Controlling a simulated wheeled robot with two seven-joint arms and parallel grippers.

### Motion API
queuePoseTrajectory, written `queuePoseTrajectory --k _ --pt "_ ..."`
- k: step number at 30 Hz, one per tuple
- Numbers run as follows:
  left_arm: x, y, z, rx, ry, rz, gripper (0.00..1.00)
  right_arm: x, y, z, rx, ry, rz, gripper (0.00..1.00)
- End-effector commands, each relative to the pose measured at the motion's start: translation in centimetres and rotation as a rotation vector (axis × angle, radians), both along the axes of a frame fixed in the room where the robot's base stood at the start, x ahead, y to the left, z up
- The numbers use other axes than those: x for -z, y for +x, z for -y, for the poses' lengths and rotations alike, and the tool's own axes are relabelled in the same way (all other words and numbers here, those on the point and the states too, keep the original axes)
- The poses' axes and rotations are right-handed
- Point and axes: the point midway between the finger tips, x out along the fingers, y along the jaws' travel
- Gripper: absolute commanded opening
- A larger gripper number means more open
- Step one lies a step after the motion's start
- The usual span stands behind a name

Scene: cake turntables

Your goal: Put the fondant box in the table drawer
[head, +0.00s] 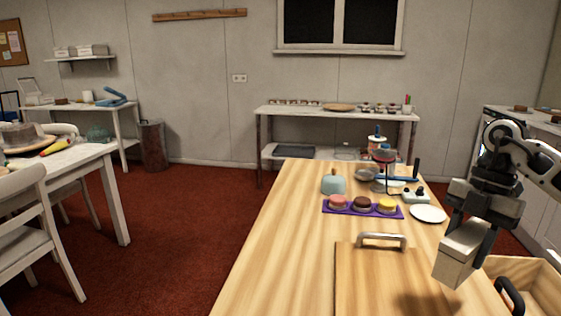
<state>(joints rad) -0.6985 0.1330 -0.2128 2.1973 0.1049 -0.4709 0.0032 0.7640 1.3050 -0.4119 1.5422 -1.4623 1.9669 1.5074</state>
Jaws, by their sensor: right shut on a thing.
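My right gripper (474,228) comes in from the right and is shut on a pale box, the fondant box (457,257). It holds the box tilted above the right edge of the wooden table (270,262). The open table drawer (541,278) shows at the lower right, beside and below the box. Its floor is partly visible, and the frame cuts off the rest. My left gripper is out of view.
A wooden board (375,285) with a metal handle (382,240) lies at the near side of the table. Behind it are a purple tray (352,211) of small cakes and a white plate (427,213). A dark curved handle (510,296) is near the drawer. The table's left side is clear.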

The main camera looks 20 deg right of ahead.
Motion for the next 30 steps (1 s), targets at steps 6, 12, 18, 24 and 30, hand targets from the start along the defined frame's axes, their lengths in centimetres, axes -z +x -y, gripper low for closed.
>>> queuePoseTrajectory --k 6,12,18,24,30 --pt "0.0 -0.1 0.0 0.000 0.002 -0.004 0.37 0.3 0.4 -1.1 -0.232 -0.004 0.009 0.01" --pt "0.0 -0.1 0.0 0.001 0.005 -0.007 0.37 1.1 0.7 -2.7 -0.512 -0.004 0.010 0.01" --pt "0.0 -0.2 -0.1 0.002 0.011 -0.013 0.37 2.0 1.2 -5.2 -0.929 -0.005 0.009 0.01" --pt "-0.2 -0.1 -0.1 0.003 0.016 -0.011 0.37 2.9 1.6 -8.3 -1.439 -0.004 0.005 0.01" --pt "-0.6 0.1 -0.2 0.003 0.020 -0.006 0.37 3.4 2.0 -11.4 -1.965 -0.001 0.004 0.01"
